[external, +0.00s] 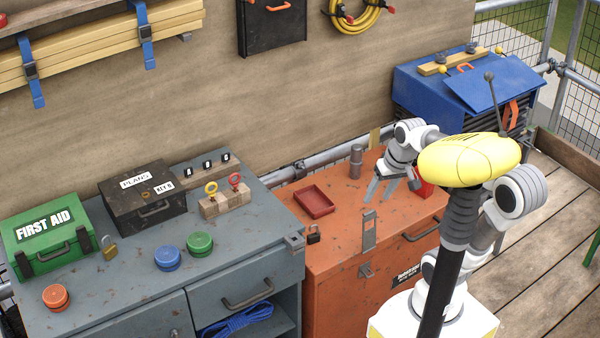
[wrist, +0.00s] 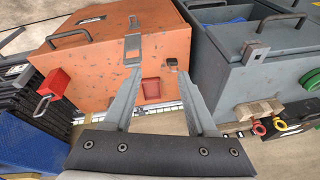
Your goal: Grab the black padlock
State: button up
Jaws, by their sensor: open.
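The black padlock (external: 314,233) stands on the orange chest (external: 335,275), near its front left corner, left of the metal hasp (external: 369,231). It also shows in the wrist view as a small dark block (wrist: 172,64), just beyond the fingertips and near the right finger. My gripper (external: 391,192) is open and empty above the right part of the chest top. In the wrist view the two fingers (wrist: 157,73) are spread apart with nothing between them touching. The gripper is clearly apart from the padlock, to its right in the external view.
A red tray (external: 314,202) lies behind the padlock, and a grey cylinder (external: 356,161) stands farther back. A red padlock (wrist: 53,83) is on the chest's other side. The grey cabinet (external: 240,240) adjoins at left, holding a brass padlock (external: 109,248), pucks and boxes.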

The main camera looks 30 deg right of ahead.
aim_at(318, 233)
jog(key=w+d+f+m+y+p, duration=0.1)
jog(key=w+d+f+m+y, duration=0.2)
jog(key=w+f+m+y, duration=0.1)
jog(key=w+d+f+m+g+y+p, duration=0.1)
jog(key=w+d+f+m+y+p, duration=0.1)
jog(key=w+f+m, duration=0.5)
jog(key=w+d+f+m+y+p, duration=0.2)
jog(key=w+d+f+m+y, duration=0.3)
jog(key=f, duration=0.5)
jog(key=shift+w+f+m+g+y, duration=0.15)
jog(key=shift+w+m+y, duration=0.15)
jog(key=shift+w, duration=0.2)
jog(key=shift+w+f+m+g+y, duration=0.2)
jog(key=shift+w+y, duration=0.1)
jog(key=shift+w, duration=0.2)
jog(key=shift+a+f, duration=0.15)
jog(key=b+x, duration=0.2)
jog(key=x, duration=0.9)
jog(key=shift+r+b+x, duration=0.15)
jog(key=shift+b+x, duration=0.35)
jog(key=shift+x, duration=1)
jog(key=shift+r+b+x, duration=0.15)
jog(key=shift+b+x, duration=0.35)
jog(key=shift+x, duration=1)
jog(key=shift+a, duration=0.1)
grip_shut()
